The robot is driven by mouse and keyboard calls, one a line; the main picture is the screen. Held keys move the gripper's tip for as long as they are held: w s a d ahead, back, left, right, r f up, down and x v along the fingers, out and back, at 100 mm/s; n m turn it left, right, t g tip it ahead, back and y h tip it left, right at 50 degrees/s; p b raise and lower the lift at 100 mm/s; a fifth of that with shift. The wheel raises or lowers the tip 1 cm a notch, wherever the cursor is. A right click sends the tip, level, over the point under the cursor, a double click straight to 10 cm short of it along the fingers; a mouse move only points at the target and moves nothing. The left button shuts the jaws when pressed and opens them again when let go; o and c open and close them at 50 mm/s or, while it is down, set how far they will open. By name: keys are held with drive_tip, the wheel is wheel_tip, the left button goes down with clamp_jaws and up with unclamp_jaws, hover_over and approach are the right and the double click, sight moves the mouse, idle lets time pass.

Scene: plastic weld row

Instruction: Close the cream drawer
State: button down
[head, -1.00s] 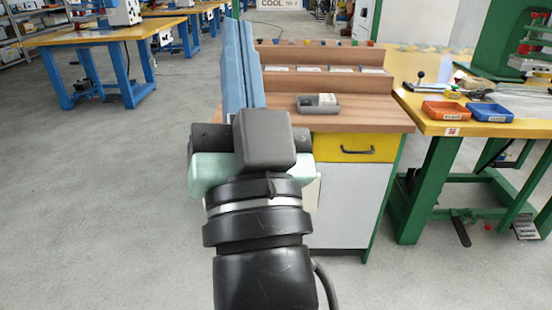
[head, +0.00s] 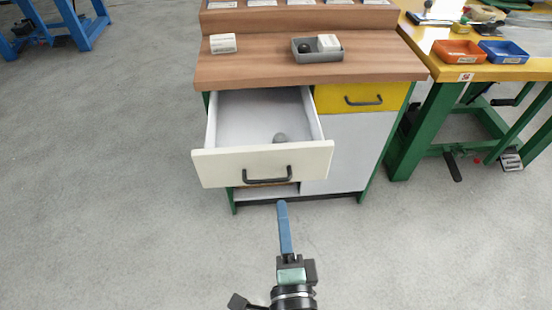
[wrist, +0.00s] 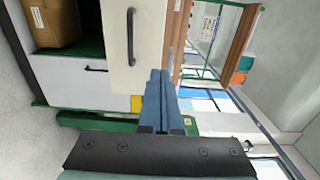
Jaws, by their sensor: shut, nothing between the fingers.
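The cream drawer (head: 262,162) is pulled well out of the wooden-topped cabinet in the head view. I cannot tell whether the fingers touch the drawer.
On the wooden top (head: 250,70) are a grey tray (head: 317,57) with a dark ball and white block, and a white box (head: 223,43). A yellow drawer (head: 347,97) beside is shut. A yellow bench (head: 490,68) stands right.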

sight(274, 151)
drive_tip(key=w+p, duration=0.1)
drive_tip(key=w, duration=1.1)
drive_tip(key=shift+w, duration=0.15)
